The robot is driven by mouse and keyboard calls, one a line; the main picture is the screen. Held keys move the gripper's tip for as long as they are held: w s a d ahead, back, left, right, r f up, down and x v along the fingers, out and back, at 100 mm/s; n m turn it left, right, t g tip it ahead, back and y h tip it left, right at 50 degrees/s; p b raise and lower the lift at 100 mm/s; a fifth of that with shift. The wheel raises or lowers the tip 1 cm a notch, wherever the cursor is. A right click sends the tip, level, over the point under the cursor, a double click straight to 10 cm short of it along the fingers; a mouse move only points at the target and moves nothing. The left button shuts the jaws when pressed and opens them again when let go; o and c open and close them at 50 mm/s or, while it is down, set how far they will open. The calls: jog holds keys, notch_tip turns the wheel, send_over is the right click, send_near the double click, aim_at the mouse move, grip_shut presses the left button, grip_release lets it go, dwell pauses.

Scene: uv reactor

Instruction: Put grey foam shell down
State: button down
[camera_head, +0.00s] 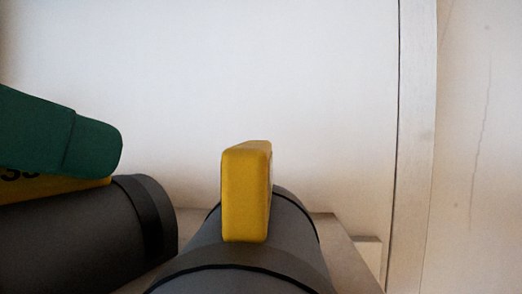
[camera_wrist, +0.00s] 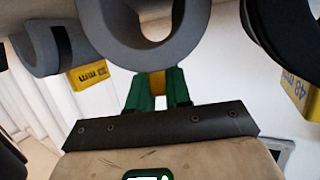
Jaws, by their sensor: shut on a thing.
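The grey foam shell (camera_head: 70,235) lies at the lower left of the head view, with a dark band near its end and a yellow numbered tab (camera_head: 60,189) on it. Green fingers of my gripper (camera_head: 105,148) are at this tab. In the wrist view the green fingertips (camera_wrist: 158,88) are shut on the yellow tab, and the hollow grey shell (camera_wrist: 110,30) is right beyond them, its round end opening facing the camera. Whether the shell rests on something beneath it is hidden.
A second grey shell (camera_head: 290,235) with an upright yellow tab (camera_head: 245,195) lies just right, on a light flat surface (camera_head: 352,255). The wrist view shows another shell at left (camera_wrist: 45,48) and a dark one at right (camera_wrist: 290,35). A white wall (camera_head: 270,80) stands behind.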

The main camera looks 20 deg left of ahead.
jog(key=c, duration=1.1)
grip_release()
jog(key=shift+o, duration=0.2)
jog(key=shift+s+r, duration=0.15)
jog(key=p+v, duration=0.4)
jog(key=v, duration=0.7)
jog(key=shift+s, duration=0.35)
jog(key=shift+a, duration=0.1)
